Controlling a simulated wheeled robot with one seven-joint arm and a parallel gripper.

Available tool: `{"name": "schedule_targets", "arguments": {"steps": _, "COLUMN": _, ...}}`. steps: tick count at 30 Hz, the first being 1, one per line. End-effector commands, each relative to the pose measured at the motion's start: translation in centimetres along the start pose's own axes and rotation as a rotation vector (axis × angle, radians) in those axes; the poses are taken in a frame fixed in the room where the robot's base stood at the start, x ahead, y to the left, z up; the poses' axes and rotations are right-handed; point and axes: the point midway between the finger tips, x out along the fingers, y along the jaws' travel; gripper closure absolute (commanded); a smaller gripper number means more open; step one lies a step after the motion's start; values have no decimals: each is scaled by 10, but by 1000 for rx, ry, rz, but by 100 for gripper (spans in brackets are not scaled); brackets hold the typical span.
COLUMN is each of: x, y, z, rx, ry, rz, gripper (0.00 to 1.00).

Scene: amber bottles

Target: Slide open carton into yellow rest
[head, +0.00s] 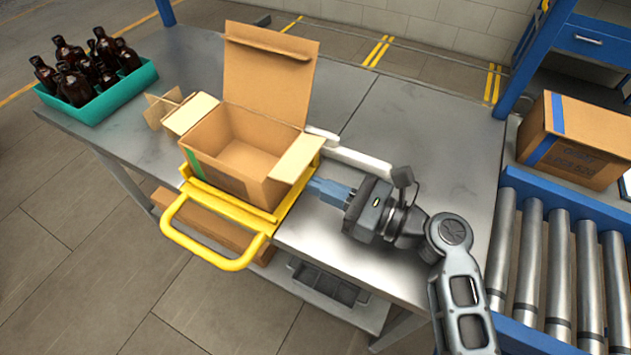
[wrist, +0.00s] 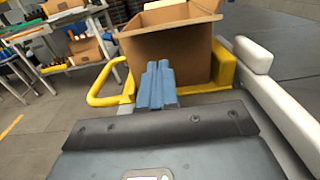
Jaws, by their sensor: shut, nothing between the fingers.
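The open carton (head: 234,165) stands upright and empty with its flaps spread, a green strip on its near left corner. It sits at the yellow rest (head: 272,213), whose yellow parts show along the carton's near and right sides; whether it is fully seated I cannot tell. My gripper (head: 317,187) is shut and empty, its blue fingers side by side and pointing at the carton's right side, low down. In the wrist view the blue fingertips (wrist: 158,68) overlap the carton wall (wrist: 183,55); I cannot tell whether they touch it.
A teal tray (head: 128,93) of amber bottles (head: 72,84) stands at the table's far left. A cardboard divider (head: 161,108) lies left of the carton. A white rail (head: 355,158) runs behind my gripper. A closed box (head: 585,145) sits by the roller conveyor (head: 530,255).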

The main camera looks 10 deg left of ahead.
Motion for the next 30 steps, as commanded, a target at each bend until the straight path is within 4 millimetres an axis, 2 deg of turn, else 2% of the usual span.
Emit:
{"name": "schedule_targets", "arguments": {"steps": 15, "x": -78, "y": -2, "z": -2, "rx": 0, "ry": 1, "rz": -3, "gripper": 100}}
{"name": "schedule_targets", "arguments": {"steps": 21, "x": -89, "y": -1, "z": -1, "rx": -1, "ry": 1, "rz": -2, "gripper": 100}}
{"name": "schedule_targets", "arguments": {"steps": 30, "x": -89, "y": -1, "z": -1, "rx": 0, "ry": 1, "rz": -2, "gripper": 100}}
